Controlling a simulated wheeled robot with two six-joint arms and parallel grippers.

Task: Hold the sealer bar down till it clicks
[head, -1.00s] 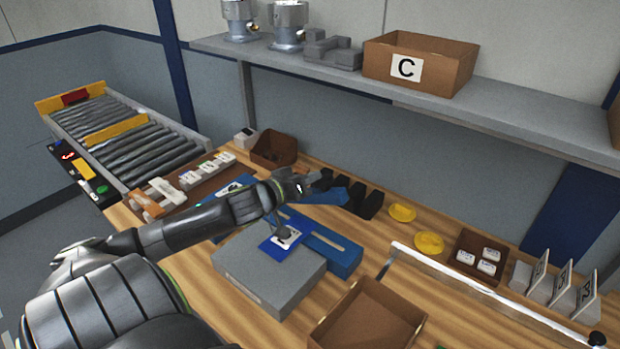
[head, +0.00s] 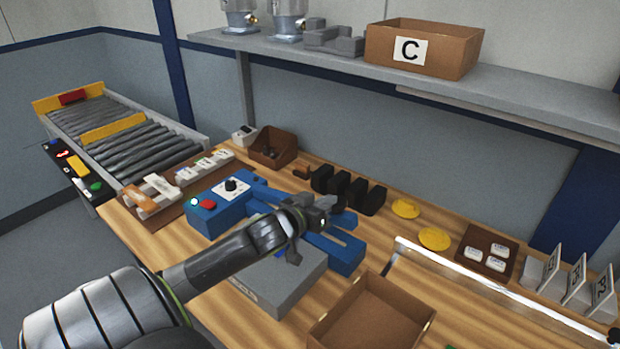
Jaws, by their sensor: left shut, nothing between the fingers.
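The blue sealer stands on the wooden bench; its control box (head: 215,208) carries a black knob, a red button and a lit green lamp. A blue sealer bar (head: 345,219) reaches right from it, above a slotted blue base (head: 340,250). My left gripper (head: 328,206) is shut and empty, at the bar's right part. It covers much of the bar, so I cannot tell whether it touches it or how far down the bar is. A grey block (head: 280,285) stands in front, partly hidden by my left forearm. My right gripper is out of view.
An open brown box (head: 370,318) stands front right. Black holders (head: 345,190) and yellow discs (head: 434,238) lie behind the sealer. A pale rail (head: 480,283) crosses the right side of the bench. A shelf (head: 430,85) hangs above.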

